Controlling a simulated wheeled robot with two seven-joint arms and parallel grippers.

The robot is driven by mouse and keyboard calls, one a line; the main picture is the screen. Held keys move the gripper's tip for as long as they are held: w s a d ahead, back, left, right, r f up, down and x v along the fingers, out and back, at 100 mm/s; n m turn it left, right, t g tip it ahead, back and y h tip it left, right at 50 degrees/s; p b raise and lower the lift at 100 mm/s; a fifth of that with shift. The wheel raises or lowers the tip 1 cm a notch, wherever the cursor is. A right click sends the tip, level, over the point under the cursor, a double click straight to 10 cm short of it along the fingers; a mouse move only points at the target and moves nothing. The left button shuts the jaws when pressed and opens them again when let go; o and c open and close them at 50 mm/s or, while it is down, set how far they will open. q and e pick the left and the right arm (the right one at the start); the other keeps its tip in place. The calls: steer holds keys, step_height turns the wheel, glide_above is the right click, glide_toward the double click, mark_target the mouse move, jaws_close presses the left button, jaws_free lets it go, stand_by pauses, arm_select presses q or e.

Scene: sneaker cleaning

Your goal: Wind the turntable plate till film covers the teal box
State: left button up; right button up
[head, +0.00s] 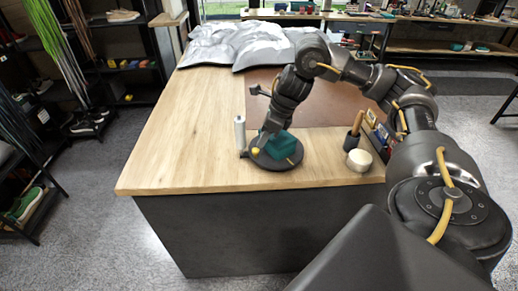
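The teal box (283,147) sits on the dark round turntable plate (270,163) near the front of the wooden table. No film can be made out on its visible faces. A white upright roll (240,131), seemingly the film, stands just left of the plate. A small yellow knob (256,151) shows at the plate's left side. My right gripper (262,143) points down over the plate's left part, close to the knob and the box's left side. Its fingers are small and dark, so whether it grips the knob is unclear. My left gripper is out of view.
A cream round tub (359,160) and a dark cup with a handle (352,140) stand right of the plate. Crumpled grey-white sheeting (240,42) lies at the back of the table. The table's left part is clear.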

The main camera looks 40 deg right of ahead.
mark_target(256, 150)
steer(key=shift+p+x, duration=0.5)
steer(key=shift+x, duration=2.1)
jaws_close()
